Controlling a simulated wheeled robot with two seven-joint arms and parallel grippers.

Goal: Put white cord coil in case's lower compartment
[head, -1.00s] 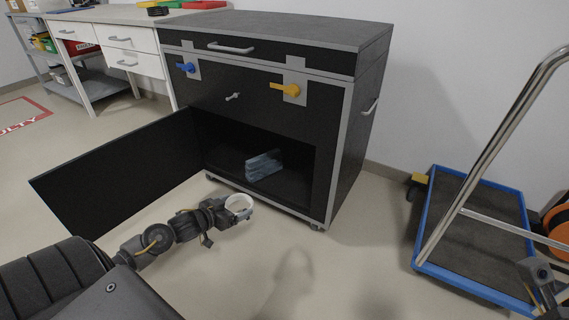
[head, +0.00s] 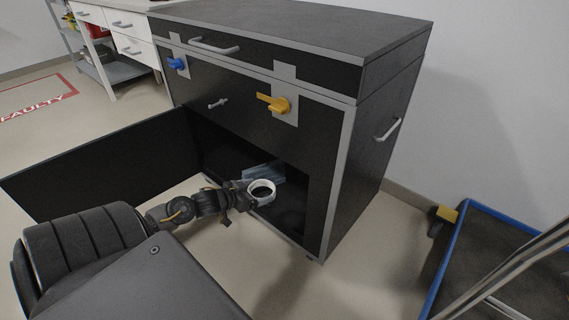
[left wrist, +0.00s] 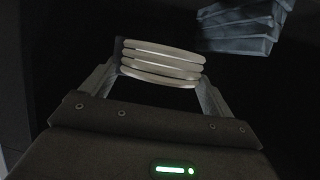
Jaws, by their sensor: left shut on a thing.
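The white cord coil (head: 262,187) is held by my left gripper (head: 250,193), which is shut on it. In the left wrist view the coil (left wrist: 162,63) sits between the two fingers (left wrist: 160,85). The black case (head: 345,160) has its lower compartment (head: 292,215) open at the front. The coil shows at the compartment's opening, in front of a blue-grey folded item (head: 268,172) inside. That item also shows in the left wrist view (left wrist: 240,28), beyond and right of the coil, apart from it. My right gripper is not in view.
The case's lowered or swung-out door panel (head: 100,165) extends to the left of the opening. A blue-edged trolley (head: 445,260) stands at the right. A yellow latch (head: 275,103) and a blue latch (head: 177,63) are on the case front. Compartment floor right of the coil looks clear.

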